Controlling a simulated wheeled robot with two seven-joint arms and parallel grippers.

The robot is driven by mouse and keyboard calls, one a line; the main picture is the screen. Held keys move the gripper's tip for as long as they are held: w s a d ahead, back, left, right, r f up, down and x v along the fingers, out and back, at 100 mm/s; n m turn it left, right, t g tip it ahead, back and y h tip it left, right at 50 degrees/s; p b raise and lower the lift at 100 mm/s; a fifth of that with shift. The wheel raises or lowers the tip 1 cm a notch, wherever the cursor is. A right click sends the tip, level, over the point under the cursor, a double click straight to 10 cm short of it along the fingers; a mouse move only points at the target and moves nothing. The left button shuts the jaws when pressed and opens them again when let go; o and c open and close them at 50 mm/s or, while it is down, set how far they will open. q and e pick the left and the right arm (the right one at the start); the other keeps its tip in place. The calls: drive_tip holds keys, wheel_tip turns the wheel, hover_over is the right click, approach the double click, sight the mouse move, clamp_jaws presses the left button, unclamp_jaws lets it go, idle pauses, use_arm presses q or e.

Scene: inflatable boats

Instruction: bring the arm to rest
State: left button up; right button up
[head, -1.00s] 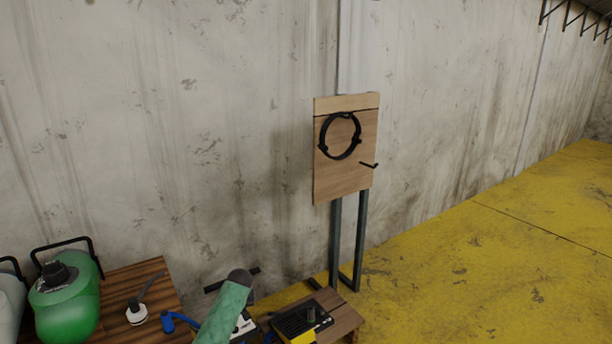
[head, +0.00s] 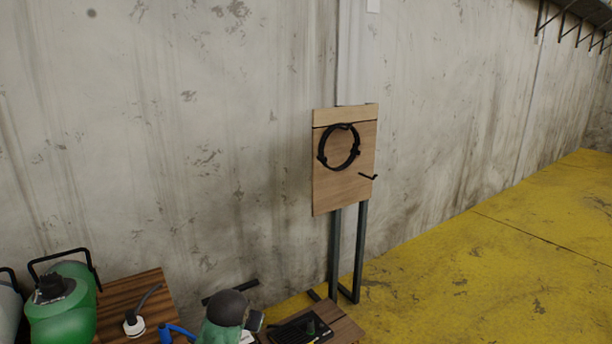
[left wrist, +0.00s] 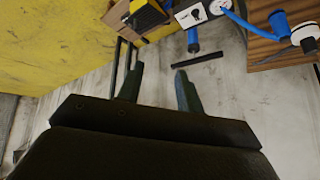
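My left gripper (left wrist: 158,78) shows in the left wrist view, its two dark fingers apart with nothing between them. It points towards the concrete wall, and a black bar (left wrist: 198,61) lies beyond its fingertips. In the head view a green arm part of mine with a dark rounded joint (head: 228,308) rises at the bottom edge; the gripper's fingers cannot be made out there. My right gripper is in neither view.
A wooden board (head: 345,188) with a black ring (head: 323,158) and a hook stands on a metal post by the wall. Yellow floor (head: 480,270) is clear at right.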

use_arm(q)
drive_tip(key=s+f+g, duration=0.1)
drive_tip(key=s+f, duration=0.4)
drive_tip(key=s, duration=0.9)
drive_tip(key=s+f+g, duration=0.2)
drive_tip(key=s+f, duration=0.4)
drive_tip(key=s, duration=0.8)
drive_tip(key=s+f+g+h, duration=0.1)
drive_tip(key=s+f, duration=0.5)
drive_tip(key=s, duration=0.8)
drive_tip(key=shift+s+d+n+g, duration=0.25)
drive_tip(key=shift+d+n+g, duration=0.1)
drive_tip(key=shift+g, duration=0.35)
drive_tip(key=shift+a, duration=0.1)
